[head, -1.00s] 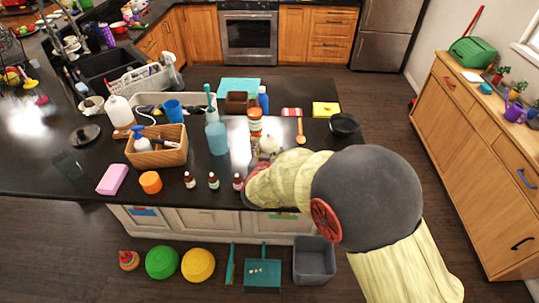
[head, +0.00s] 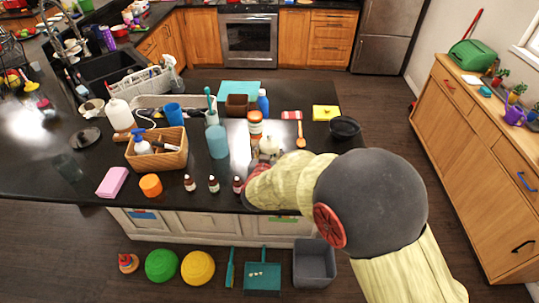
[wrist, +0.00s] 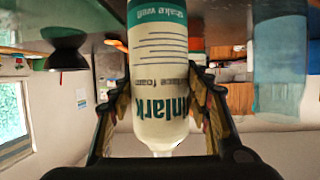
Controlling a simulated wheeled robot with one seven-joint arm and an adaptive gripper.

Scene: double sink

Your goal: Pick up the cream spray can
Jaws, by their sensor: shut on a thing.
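The cream spray can (wrist: 160,95) fills the middle of the wrist view, which shows the scene upside down. It has dark lettering, a teal band and a white nozzle. My gripper (wrist: 160,76) has one finger on each side of the can and is shut on it. The can's base is cut off by the picture edge. In the head view the can's pale top (head: 269,145) shows just beyond my gripper (head: 262,160), over the counter. My arm hides its lower part, so I cannot tell whether it touches the counter.
A blue bottle (head: 218,141) stands close to the left, with an orange-and-white jar (head: 255,125) behind. Several small brown bottles (head: 214,184) line the front edge. A wicker basket (head: 172,158) is farther left.

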